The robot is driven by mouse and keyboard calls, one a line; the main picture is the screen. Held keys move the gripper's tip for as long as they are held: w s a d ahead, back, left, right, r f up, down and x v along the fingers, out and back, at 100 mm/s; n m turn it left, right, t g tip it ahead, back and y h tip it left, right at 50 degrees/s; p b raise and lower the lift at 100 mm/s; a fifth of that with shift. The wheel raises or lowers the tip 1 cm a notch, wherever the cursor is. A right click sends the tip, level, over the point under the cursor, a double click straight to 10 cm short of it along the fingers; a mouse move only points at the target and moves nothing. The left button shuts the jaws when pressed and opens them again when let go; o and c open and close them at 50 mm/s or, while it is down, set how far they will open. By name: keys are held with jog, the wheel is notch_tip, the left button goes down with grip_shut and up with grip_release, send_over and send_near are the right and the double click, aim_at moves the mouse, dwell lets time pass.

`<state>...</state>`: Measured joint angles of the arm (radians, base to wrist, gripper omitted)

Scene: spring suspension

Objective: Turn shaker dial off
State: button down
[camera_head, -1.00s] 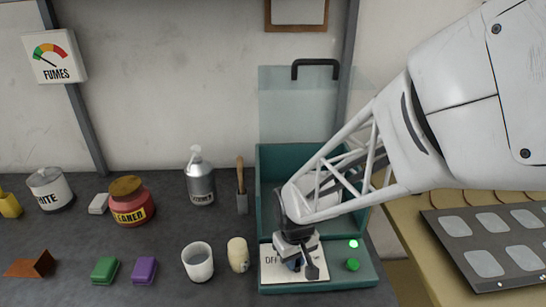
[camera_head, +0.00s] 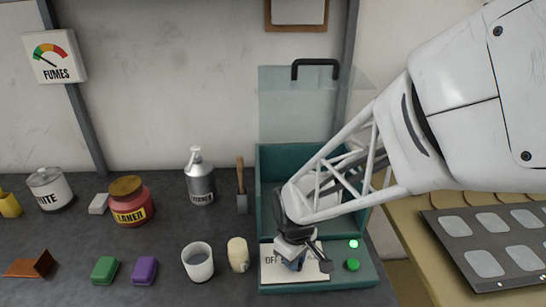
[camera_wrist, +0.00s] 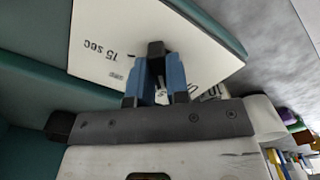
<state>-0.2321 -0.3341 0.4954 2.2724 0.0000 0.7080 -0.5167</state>
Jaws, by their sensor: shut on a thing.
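The shaker dial (camera_wrist: 156,50) is a small black knob on a white label plate (camera_head: 272,275). The plate sits on the front of a teal shaker box (camera_head: 318,285). "OFF" shows at the plate's left in the head view, and "15 sec" shows in the wrist view. My gripper (camera_head: 291,266) is low over the plate. Its blue fingers are shut on the dial in the wrist view (camera_wrist: 156,82). Most of the dial and some of the markings are hidden by my gripper. A pale green light (camera_head: 353,244) glows at the plate's right.
A green button (camera_head: 353,265) is right of the plate. The box's clear lid (camera_head: 290,105) stands raised behind my arm. A white cup (camera_head: 198,265) and a cream container (camera_head: 238,255) stand close on the left. A dark tray (camera_head: 490,245) lies on the right.

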jog(key=n, duration=0.4)
jog(key=shift+n, duration=0.4)
jog(key=c, duration=1.1)
grip_release()
jog(key=shift+r, duration=0.15)
jog(key=shift+r, duration=3.8)
